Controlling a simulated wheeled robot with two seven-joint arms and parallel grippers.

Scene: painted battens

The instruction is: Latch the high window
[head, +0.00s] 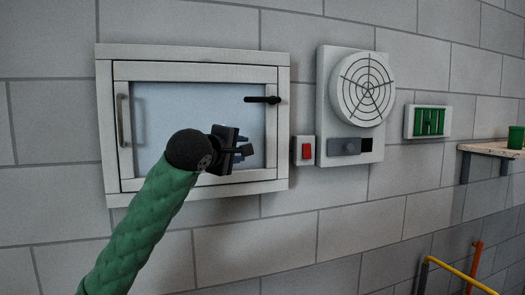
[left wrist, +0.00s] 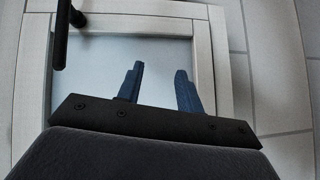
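The window (head: 190,68) is a white-framed sash with a pale pane, set in a white outer frame (head: 283,150) high on the block wall. The sash looks flush with its frame. A grey vertical pull handle (head: 123,120) is on its left side. A black latch lever (head: 262,99) lies horizontally at the right side; it also shows at the upper left of the left wrist view (left wrist: 61,35). My left gripper (head: 246,151) is in front of the pane, below the latch and apart from it. Its blue fingers (left wrist: 160,68) are spread with nothing between them. My right gripper is not in view.
Right of the window are a red switch (head: 306,151), a round vent (head: 362,88) with a grey slider (head: 346,146) below, and a green-barred grille (head: 430,122). A shelf (head: 485,148) with a green cup (head: 516,138) and a yellow pipe (head: 455,272) are farther right.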

